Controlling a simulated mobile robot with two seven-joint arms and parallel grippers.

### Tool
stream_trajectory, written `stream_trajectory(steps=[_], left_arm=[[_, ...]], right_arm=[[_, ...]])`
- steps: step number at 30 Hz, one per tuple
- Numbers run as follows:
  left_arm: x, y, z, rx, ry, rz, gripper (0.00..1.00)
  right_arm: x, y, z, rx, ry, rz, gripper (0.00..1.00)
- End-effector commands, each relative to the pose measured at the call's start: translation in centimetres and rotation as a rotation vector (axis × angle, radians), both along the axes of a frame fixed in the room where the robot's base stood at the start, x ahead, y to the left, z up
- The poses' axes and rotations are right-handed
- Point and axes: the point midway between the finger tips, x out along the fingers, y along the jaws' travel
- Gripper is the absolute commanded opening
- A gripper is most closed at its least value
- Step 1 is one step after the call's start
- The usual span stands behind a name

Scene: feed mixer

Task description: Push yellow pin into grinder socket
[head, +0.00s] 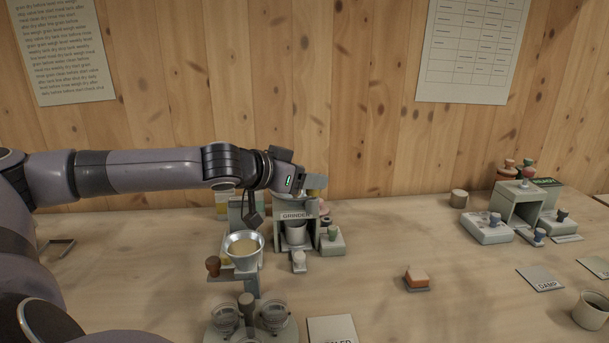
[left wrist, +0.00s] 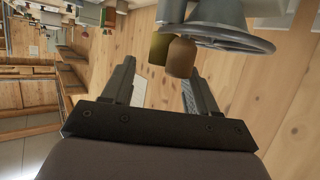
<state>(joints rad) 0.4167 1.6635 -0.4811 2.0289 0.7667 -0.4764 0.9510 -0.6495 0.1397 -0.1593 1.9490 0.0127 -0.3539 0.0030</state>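The grinder (head: 296,216) is a grey-green housing labelled GRINDER at the middle back of the table. My left gripper (head: 311,182) is over its top, reaching in from the left. A yellowish piece (head: 317,182) shows beside the gripper there. In the left wrist view my left gripper (left wrist: 165,82) has its fingers spread apart. A dull yellow, round-ended pin (left wrist: 159,48) and a brown one (left wrist: 182,58) show near and between the fingertips, with no clear grip on either. The grinder socket is hidden or too small to tell. My right gripper is not in view.
A metal bowl of yellow meal (head: 244,246) on a stand is left of the grinder. Glass jars (head: 273,316) stand in front. An orange-topped block (head: 417,277) lies right of centre, with clear table around it. Another grey-green station (head: 522,204) is at the right.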

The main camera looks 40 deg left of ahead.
Motion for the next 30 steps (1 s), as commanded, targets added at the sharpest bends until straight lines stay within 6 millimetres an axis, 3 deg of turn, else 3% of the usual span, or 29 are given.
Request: stream_trajectory(steps=[14,30], left_arm=[[-0.5,0.1,0.2,0.004,-0.001,-0.001,0.59],[-5.2,0.3,2.2,0.004,-0.001,0.0,0.59]], right_arm=[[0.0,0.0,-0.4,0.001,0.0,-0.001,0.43],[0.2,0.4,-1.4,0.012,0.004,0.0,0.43]])
